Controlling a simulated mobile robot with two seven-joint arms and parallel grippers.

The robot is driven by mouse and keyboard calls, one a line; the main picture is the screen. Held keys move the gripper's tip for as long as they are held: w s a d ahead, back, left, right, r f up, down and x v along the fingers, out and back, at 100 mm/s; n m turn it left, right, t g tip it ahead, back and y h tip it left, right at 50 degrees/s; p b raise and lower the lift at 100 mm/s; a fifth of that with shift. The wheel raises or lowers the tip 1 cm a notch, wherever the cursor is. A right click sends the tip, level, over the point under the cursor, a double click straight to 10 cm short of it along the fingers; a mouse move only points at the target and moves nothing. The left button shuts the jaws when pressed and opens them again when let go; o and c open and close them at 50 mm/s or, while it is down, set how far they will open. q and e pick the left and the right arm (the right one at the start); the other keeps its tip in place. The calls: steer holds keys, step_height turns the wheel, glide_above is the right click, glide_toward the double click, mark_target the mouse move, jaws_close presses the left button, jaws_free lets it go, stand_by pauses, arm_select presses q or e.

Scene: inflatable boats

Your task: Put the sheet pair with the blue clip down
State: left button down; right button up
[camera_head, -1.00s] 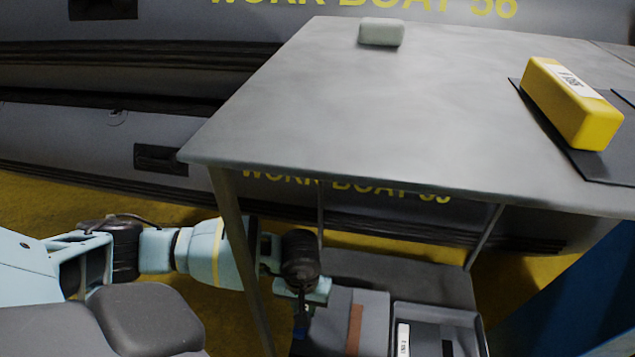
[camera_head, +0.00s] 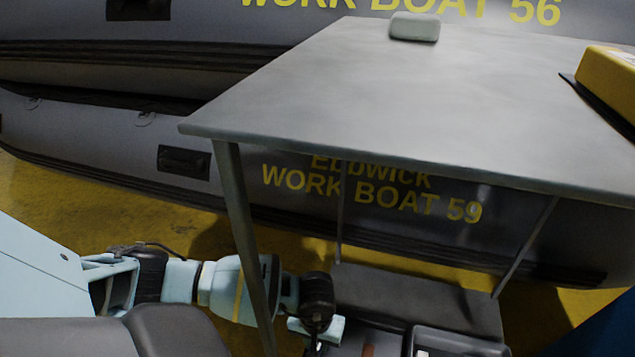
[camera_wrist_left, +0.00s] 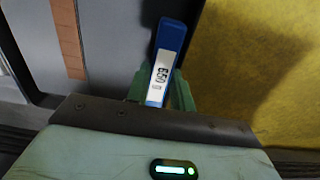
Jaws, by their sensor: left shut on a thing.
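The blue clip (camera_wrist_left: 168,45) with a white printed label shows upright between the green fingertips of my left gripper (camera_wrist_left: 160,95) in the left wrist view. The gripper is shut on it. A flat grey surface (camera_wrist_left: 115,35) lies beside the clip on the left; I cannot tell whether it is part of the sheet pair. In the head view my left gripper (camera_head: 315,343) is low, under the table and beside the lower shelf (camera_head: 415,295). Its fingertips are cut off by the bottom edge. My right gripper is not in view.
The grey table (camera_head: 400,100) spans above my left arm, its front leg (camera_head: 237,215) crossing in front of the arm. A pale block (camera_head: 415,27) and a yellow block (camera_head: 612,80) are on top. A grey bin (camera_head: 455,342) stands on the lower shelf. Grey boats lie behind.

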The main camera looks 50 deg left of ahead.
arm_select(q)
steer(key=shift+f+b, duration=0.3)
steer(key=shift+s+f, duration=0.15)
steer(key=shift+f, duration=0.05)
steer(key=c, duration=1.2)
jaws_free()
steer(key=shift+s+f, duration=0.1)
steer(key=shift+f, duration=0.05)
steer(key=shift+a, duration=0.1)
steer(key=shift+r, duration=0.4)
step_height(320, 180, up, 13)
steer(key=p, duration=0.5)
steer(key=shift+w+f, duration=0.15)
steer(key=shift+w, duration=0.1)
